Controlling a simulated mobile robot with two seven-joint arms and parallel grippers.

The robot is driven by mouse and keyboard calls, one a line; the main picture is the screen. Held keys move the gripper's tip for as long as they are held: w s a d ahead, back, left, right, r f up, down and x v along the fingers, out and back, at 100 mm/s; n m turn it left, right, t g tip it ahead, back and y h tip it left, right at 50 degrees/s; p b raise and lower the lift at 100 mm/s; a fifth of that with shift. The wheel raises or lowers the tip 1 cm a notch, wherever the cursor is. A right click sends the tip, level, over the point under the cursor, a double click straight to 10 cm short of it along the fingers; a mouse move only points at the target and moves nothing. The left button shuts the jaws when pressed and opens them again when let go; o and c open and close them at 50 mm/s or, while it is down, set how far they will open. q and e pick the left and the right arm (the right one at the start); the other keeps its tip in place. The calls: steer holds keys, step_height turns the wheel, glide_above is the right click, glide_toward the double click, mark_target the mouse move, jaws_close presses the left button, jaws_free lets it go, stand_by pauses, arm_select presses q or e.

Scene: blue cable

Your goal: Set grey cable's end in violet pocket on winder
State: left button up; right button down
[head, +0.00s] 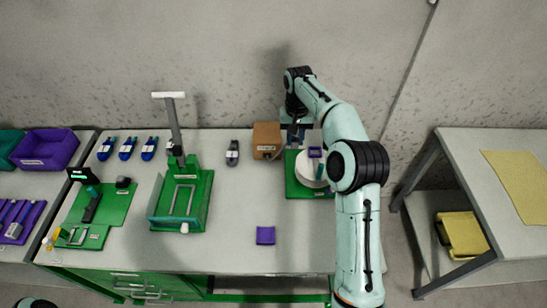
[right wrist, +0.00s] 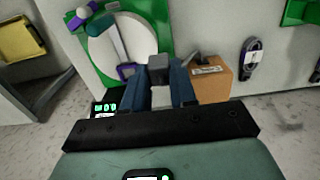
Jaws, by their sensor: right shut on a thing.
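The winder has a green base (head: 300,192) and a white disc (head: 308,176); the disc also shows in the right wrist view (right wrist: 102,55). The violet pocket (head: 315,152) is a small frame at the disc's edge; it shows in the right wrist view (right wrist: 126,71) left of my fingertips. My right gripper (right wrist: 161,83) is shut on a dark grey block (right wrist: 159,64), which looks like the grey cable's end. The block is close beside the pocket; I cannot tell whether they touch. In the head view my arm hides part of the winder. My left gripper is not in view.
A brown box (head: 266,136) stands left of the winder, with a dark grey cable coil (head: 232,153) beyond it. Several blue coils (head: 126,149), a green stand (head: 181,205) and a violet block (head: 265,235) are on the bench. The bench front is mostly clear.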

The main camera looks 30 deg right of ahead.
steer(key=w+d+f+p, duration=0.2)
steer(key=d, duration=0.8)
steer(key=shift+s+d+f+b, duration=0.1)
steer(key=shift+s+d+f, duration=0.1)
steer(key=shift+f, duration=0.85)
steer(key=shift+s+d+f+b, duration=0.1)
steer(key=shift+d+f, duration=0.05)
steer(key=shift+f, duration=0.85)
steer(key=shift+s+d+f+b, duration=0.1)
steer(key=shift+d+f, duration=0.1)
steer(key=shift+f, duration=0.85)
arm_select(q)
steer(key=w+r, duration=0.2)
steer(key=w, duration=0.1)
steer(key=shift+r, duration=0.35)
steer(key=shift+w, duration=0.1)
arm_select(e)
steer(key=shift+f, duration=1.55)
steer(key=c, duration=0.8)
jaws_free()
